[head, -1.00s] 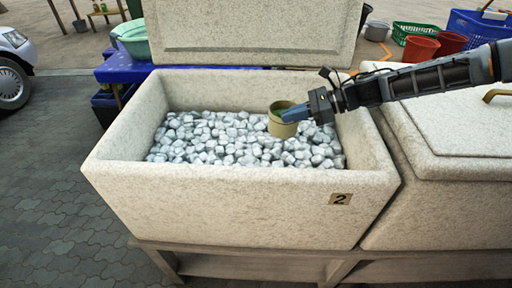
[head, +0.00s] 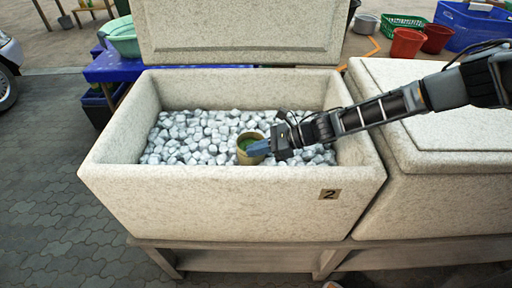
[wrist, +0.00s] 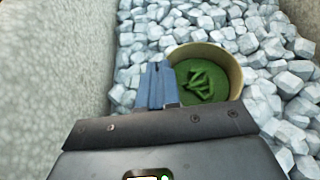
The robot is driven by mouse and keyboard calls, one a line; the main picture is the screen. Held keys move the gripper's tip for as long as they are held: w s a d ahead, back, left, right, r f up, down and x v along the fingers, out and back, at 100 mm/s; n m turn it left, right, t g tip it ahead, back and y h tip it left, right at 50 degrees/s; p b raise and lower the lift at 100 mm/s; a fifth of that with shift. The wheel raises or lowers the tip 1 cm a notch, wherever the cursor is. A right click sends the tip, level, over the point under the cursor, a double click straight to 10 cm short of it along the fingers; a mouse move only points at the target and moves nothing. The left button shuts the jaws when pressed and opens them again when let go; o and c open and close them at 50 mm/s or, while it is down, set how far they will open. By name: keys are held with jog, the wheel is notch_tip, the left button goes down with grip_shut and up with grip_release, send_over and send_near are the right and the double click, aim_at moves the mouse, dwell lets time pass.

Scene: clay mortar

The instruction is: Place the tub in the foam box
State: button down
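The tub (head: 243,158) is a small tan, round pot with green contents. It is inside the foam box (head: 230,203), a large speckled off-white chest with its lid raised and a "2" label on its front. The tub is upright or nearly so, low at the ice chunks; I cannot tell whether its base rests on them. My gripper (head: 262,148) reaches in from the right, its blue fingers at the tub's rim, shut on the wall. In the wrist view the tub (wrist: 236,72) shows green pieces inside, with my blue fingers (wrist: 158,84) at its left edge.
Grey-white ice chunks (head: 190,135) cover the box floor. The raised lid (head: 240,30) stands behind. A second, closed box (head: 450,140) adjoins on the right, under my arm. Red buckets (head: 407,42) and a blue crate (head: 475,25) stand behind it.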

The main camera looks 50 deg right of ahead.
jog(key=shift+f+b, duration=0.35)
jog(key=shift+b, duration=0.1)
jog(key=shift+f, duration=0.2)
jog(key=c, duration=1.4)
grip_release()
jog(key=shift+o, duration=0.2)
jog(key=shift+s+d+r+p, duration=0.1)
jog(key=shift+r+p, duration=0.5)
jog(key=shift+r, duration=0.25)
jog(key=b+v, duration=0.2)
jog(key=v, duration=0.5)
